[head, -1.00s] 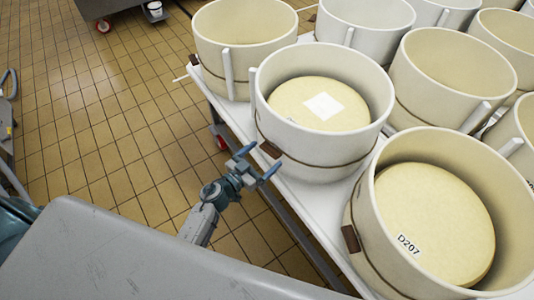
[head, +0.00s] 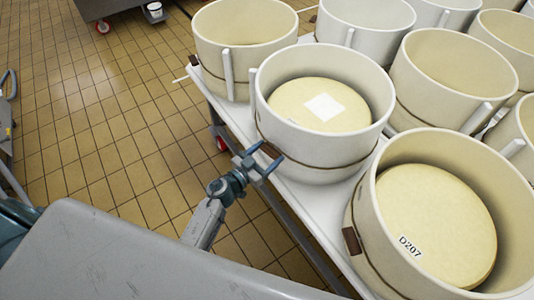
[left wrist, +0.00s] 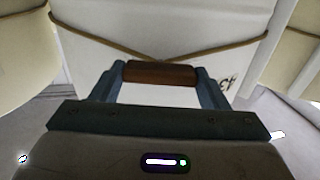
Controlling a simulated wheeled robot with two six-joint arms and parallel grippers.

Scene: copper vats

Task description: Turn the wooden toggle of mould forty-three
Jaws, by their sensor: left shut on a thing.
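My left gripper (head: 268,153) is at the near side of a cream round mould (head: 330,160) that holds a pale cheese (head: 315,105) with a white square on top. It is shut on a dark brown wooden toggle (head: 271,149) on the mould's cord. In the left wrist view the toggle (left wrist: 160,73) lies level between the two fingers, with the cord (left wrist: 225,49) running off to both sides above it. Dark lettering (left wrist: 229,83) on the mould is partly hidden by the right finger. I cannot read a number forty-three. My right gripper is not in view.
The mould stands on a white-topped table (head: 300,196) among several others. A nearer mould (head: 365,225) holds a cheese marked D207 and has its own brown toggle (head: 352,240). Tiled floor (head: 110,120) lies open to the left.

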